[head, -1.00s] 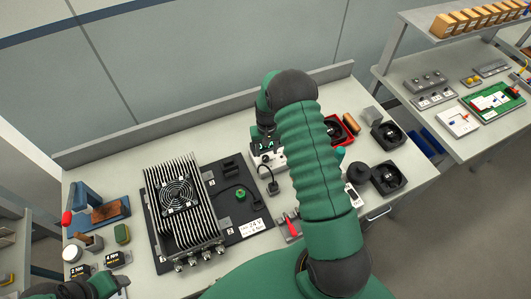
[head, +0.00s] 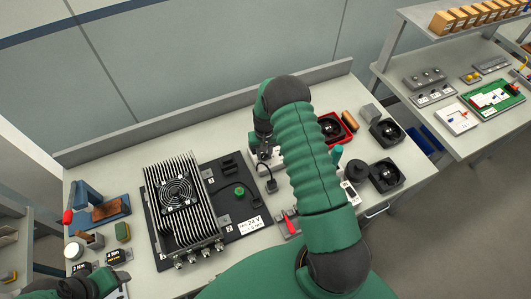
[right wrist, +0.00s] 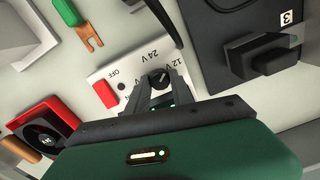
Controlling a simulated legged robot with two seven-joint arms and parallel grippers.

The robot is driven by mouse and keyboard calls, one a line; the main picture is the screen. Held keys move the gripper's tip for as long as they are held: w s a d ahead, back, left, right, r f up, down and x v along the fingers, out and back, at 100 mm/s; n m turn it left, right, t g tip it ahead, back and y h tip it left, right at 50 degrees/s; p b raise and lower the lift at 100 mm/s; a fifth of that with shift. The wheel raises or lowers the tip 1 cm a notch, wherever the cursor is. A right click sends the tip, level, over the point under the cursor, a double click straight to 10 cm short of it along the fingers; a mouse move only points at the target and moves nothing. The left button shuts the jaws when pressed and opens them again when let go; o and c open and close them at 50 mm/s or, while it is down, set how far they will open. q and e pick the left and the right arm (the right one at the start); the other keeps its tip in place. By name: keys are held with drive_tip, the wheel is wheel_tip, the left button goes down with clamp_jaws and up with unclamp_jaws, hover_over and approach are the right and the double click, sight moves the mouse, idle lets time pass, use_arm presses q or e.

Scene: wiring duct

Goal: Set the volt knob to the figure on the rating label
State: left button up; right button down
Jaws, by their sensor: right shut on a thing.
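The rating label (head: 250,225) on the dark board in the head view reads 24 V, with a smaller line below it. The white supply box (head: 256,166) stands right of the board, partly hidden by my right arm. In the right wrist view its face (right wrist: 112,78) carries 24 V, 12 V and OFF marks and a red switch (right wrist: 105,94). The dark volt knob (right wrist: 159,77) sits between the fingertips of my right gripper (right wrist: 160,88), which is shut on it. The knob's exact pointing is hard to tell. My left gripper (head: 88,286) is low at the left, jaws unclear.
A finned unit with a fan (head: 180,200) stands on the dark board (head: 237,208) left of the supply box. Black fans (head: 387,174) and a red tray (head: 333,128) lie to the right. A black plug (right wrist: 275,55) is close beside the box.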

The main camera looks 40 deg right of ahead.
drive_tip(key=shift+w+a, duration=0.1)
drive_tip(key=shift+a, duration=0.1)
drive_tip(key=shift+d+f+n+b, duration=0.15)
drive_tip(key=shift+d+n+b, duration=0.15)
drive_tip(key=shift+n+b, duration=0.45)
drive_tip(key=n+b, duration=0.1)
drive_tip(key=n, duration=0.1)
drive_tip(key=shift+a+n, duration=0.15)
drive_tip(key=shift+n, duration=0.2)
drive_tip(key=shift+n+b, duration=0.55)
drive_tip(key=shift+n, duration=0.35)
drive_tip(key=n, duration=0.2)
drive_tip(key=shift+n+b, duration=0.3)
drive_tip(key=shift+b, duration=0.05)
use_arm(q)
drive_tip(key=shift+s+a+x, duration=0.15)
drive_tip(key=shift+x, duration=0.7)
drive_tip(key=shift+s+a+x, duration=0.1)
drive_tip(key=shift+x, duration=0.75)
drive_tip(key=shift+s+a+x, duration=0.15)
drive_tip(key=shift+x, duration=0.75)
use_arm(e)
drive_tip(key=shift+n, duration=1.5)
use_arm(q)
drive_tip(key=shift+b, duration=0.3)
use_arm(e)
drive_tip(key=shift+r, duration=0.2)
